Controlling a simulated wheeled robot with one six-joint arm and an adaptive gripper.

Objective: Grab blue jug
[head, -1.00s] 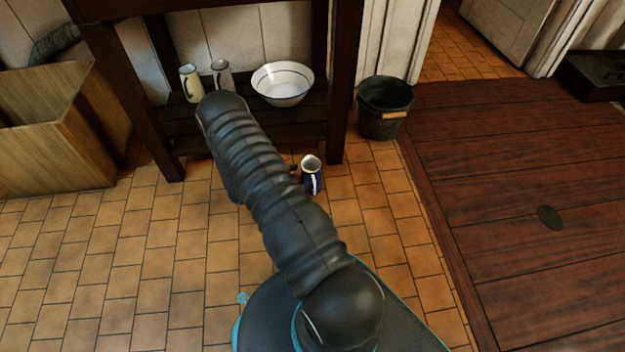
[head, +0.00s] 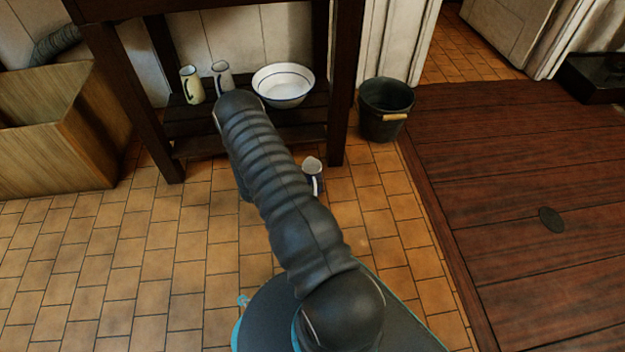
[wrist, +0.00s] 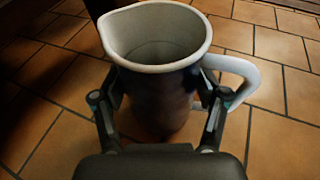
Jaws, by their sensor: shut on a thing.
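The blue jug (head: 313,177) is upright on the tiled floor in front of the wooden shelf stand, partly hidden by my arm in the head view. In the wrist view the jug (wrist: 158,88) has a pale rim with its spout to the upper left, a dark blue body and a white handle on the right. My gripper (wrist: 160,105) is shut on the jug, one finger on each side of the body below the rim. The right finger is close under the handle. In the head view the gripper is hidden behind my arm.
The dark wooden stand (head: 339,120) holds a white bowl (head: 283,84), a cream jug (head: 192,86) and a grey-white jug (head: 222,77). A dark bucket (head: 385,108) stands to the right. A wooden bin (head: 55,150) is at left. Tiled floor (head: 130,260) is clear at front left.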

